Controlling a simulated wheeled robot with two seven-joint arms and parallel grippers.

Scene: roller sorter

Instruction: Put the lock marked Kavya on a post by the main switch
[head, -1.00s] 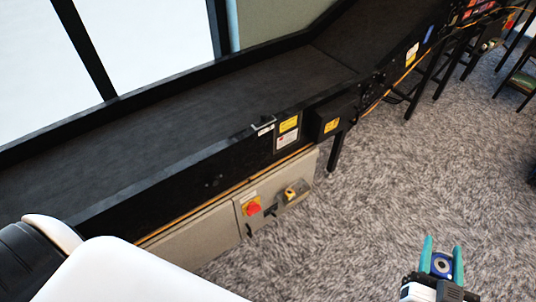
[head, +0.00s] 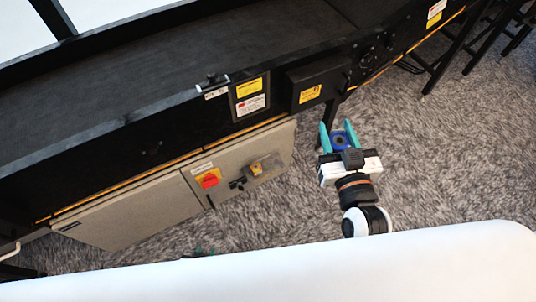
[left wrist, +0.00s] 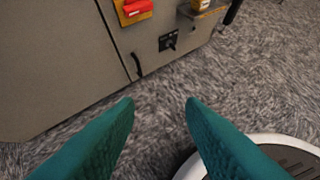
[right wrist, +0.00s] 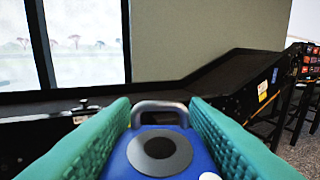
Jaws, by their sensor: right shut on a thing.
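A blue padlock (head: 340,141) with a grey shackle is held in my right gripper (head: 339,127). In the right wrist view the lock (right wrist: 158,152) sits between the teal fingers, shackle pointing away; no name is readable on it. The main switch, a red handle on yellow (head: 208,178), is on the grey cabinet front. To its right is a bracket with a yellow item (head: 262,167); single posts cannot be made out. My right gripper is right of the cabinet, apart from it. My left gripper (left wrist: 160,103) is open and empty, facing the cabinet's lower part; only its teal tips show in the head view.
The black conveyor (head: 180,75) runs above the grey cabinet (head: 130,212), with a dark box (head: 318,80) jutting from its side. Conveyor legs (head: 455,60) stand at the right. Grey carpet (head: 430,160) is open in front.

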